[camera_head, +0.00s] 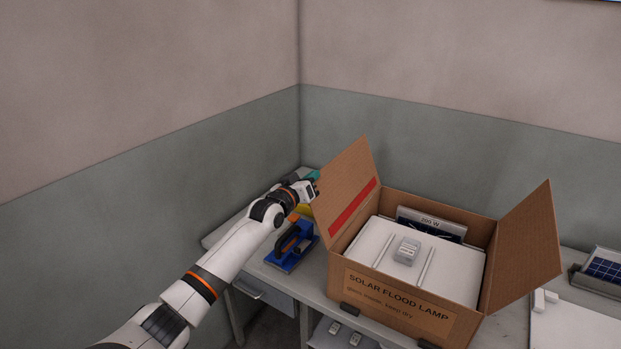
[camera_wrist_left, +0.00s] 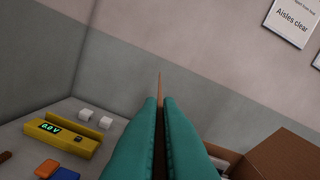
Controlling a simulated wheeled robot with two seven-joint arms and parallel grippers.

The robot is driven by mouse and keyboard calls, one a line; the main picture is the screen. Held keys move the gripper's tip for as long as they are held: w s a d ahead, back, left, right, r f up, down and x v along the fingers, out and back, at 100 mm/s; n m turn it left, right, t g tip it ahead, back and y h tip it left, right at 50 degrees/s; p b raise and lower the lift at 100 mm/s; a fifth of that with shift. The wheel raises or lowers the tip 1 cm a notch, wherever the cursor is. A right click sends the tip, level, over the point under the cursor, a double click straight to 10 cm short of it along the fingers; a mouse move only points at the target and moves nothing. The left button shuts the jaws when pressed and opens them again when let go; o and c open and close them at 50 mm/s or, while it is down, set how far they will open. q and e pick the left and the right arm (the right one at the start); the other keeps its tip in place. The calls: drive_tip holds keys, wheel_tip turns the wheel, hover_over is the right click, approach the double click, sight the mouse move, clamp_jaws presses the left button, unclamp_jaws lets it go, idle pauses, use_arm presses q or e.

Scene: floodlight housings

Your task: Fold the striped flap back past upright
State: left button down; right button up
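The striped flap (camera_head: 347,187) is the left flap of the cardboard box (camera_head: 385,314). It bears a red stripe and stands near upright, leaning a little outward to the left. My left gripper (camera_head: 315,182) is at the flap's outer left edge. In the left wrist view its two teal fingers (camera_wrist_left: 160,103) are close together, with the thin brown flap (camera_wrist_left: 161,88) edge-on between them. The fingers look shut on it. The fingertips are partly hidden in the head view. My right gripper is in neither view.
The box holds a white housing (camera_head: 452,275) and a panel marked 200 W (camera_head: 431,222). Its right flap (camera_head: 525,249) leans outward. A blue tool (camera_head: 291,248) stands left of the box. A yellow meter (camera_wrist_left: 62,138) and white blocks (camera_wrist_left: 86,114) lie on the table.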

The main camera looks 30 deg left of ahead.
use_arm(q)
drive_tip(key=shift+d+f, duration=0.1)
drive_tip(key=shift+f, duration=0.05)
drive_tip(key=c, duration=1.6)
unclamp_jaws()
drive_tip(key=s, duration=0.4)
drive_tip(key=s+b, duration=0.1)
drive_tip(key=s, duration=0.3)
drive_tip(key=s+a+b, duration=0.1)
drive_tip(key=s, duration=0.3)
